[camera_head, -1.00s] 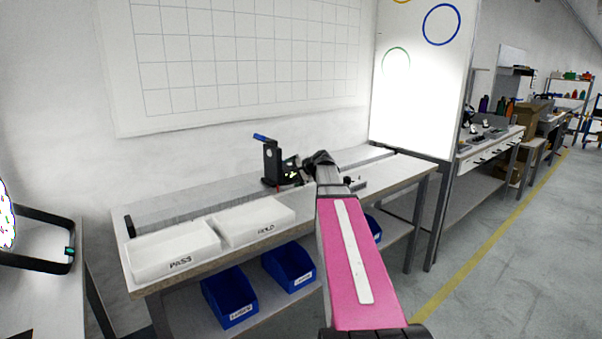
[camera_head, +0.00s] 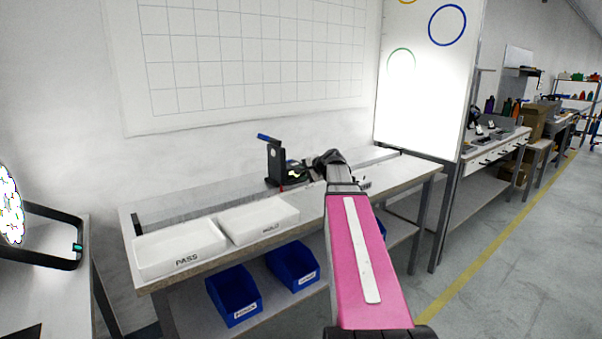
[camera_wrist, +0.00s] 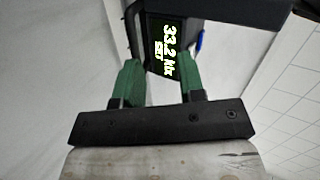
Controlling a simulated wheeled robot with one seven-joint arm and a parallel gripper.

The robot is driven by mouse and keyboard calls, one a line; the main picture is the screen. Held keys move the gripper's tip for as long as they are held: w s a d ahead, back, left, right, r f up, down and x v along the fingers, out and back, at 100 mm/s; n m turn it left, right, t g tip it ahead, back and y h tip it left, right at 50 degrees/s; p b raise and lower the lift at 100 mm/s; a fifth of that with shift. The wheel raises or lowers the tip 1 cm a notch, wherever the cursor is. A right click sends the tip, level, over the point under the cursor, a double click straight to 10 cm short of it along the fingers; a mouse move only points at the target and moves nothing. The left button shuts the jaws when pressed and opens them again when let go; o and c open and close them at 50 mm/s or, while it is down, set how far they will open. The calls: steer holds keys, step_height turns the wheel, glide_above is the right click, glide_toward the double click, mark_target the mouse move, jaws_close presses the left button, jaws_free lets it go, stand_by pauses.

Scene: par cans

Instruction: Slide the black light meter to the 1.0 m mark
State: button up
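The black light meter (camera_head: 275,163), with a blue part on top, stands upright at the back of the bench in the head view. In the wrist view its screen (camera_wrist: 167,48) reads about 33.2 lux, with a boxed "SET" below. My gripper (camera_head: 298,174) is just right of the meter. In the wrist view my gripper (camera_wrist: 158,72) has its two green fingers apart, with the meter's lower end at or just beyond their tips. Contact cannot be told. The meter stands on or beside a long rail (camera_head: 190,203); no distance marks are readable.
White trays labelled PASS (camera_head: 178,252) and HOLD (camera_head: 258,222) lie on the bench front, left of my arm. Blue bins (camera_head: 233,296) stand on the shelf below. A white panel (camera_head: 425,95) stands at the bench's right end.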

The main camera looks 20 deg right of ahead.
steer(key=s+d+r, duration=0.1)
steer(key=s+d, duration=0.2)
steer(key=s, duration=0.5)
steer(key=shift+s+r, duration=0.15)
steer(key=shift+r, duration=0.25)
stand_by(0.5)
stand_by(0.4)
